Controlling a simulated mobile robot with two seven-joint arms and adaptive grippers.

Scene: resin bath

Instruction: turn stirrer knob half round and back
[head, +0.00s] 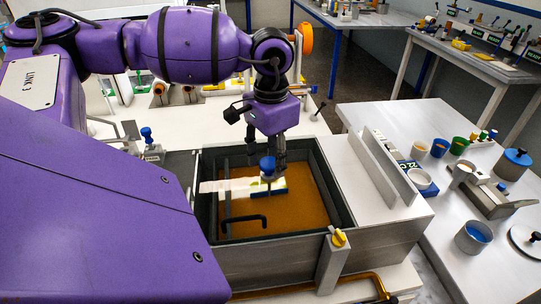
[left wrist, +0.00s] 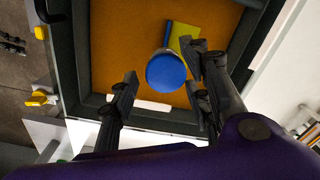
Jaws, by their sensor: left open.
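The stirrer knob (head: 267,164) is a round blue cap above the amber resin bath (head: 300,215). In the left wrist view the knob (left wrist: 166,72) shows from above, with a blue and yellow paddle piece (left wrist: 183,38) below and beyond it. My left gripper (head: 271,150) points down over the bath, right at the knob. In the left wrist view the open fingers (left wrist: 164,66) stand on either side of the knob, with visible gaps. I cannot tell how the fingertips' height compares with the knob's. My right gripper is not in view.
The bath has a dark raised rim (head: 345,205) around it. A bent black rod (head: 245,220) lies over the resin. Upright grey plates (head: 380,165) and several cups stand to the right.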

